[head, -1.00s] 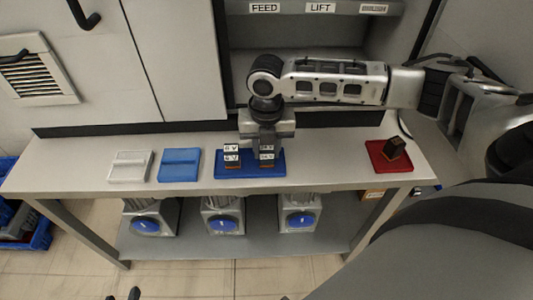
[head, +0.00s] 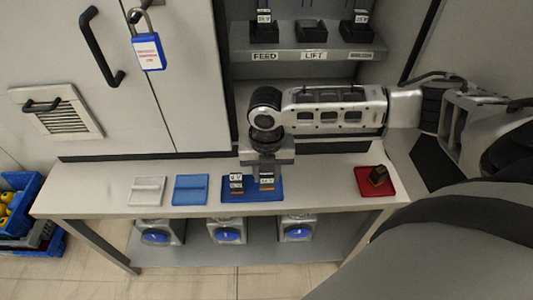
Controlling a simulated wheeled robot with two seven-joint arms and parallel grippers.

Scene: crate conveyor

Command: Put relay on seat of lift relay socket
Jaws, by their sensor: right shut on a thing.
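My right gripper (head: 266,166) points down over the dark blue tray (head: 243,196) on the bench. It is shut on a relay (head: 267,182) with a white label and an orange-brown base. I cannot tell whether that relay still touches the tray. A second, similar relay (head: 236,184) stands just left of it on the tray. The lift relay socket (head: 312,33) is a black block on the cabinet shelf above the LIFT label (head: 313,55). No relay shows on its visible part; thin wires rise behind it. My left gripper is out of view.
Sockets with relays flank it: the feed socket (head: 264,36) and a right-hand one (head: 356,34). A red tray (head: 376,190) with a dark relay (head: 377,175) is at the bench's right. White (head: 147,191) and blue (head: 190,189) trays are left. A padlock (head: 149,51) hangs on the door.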

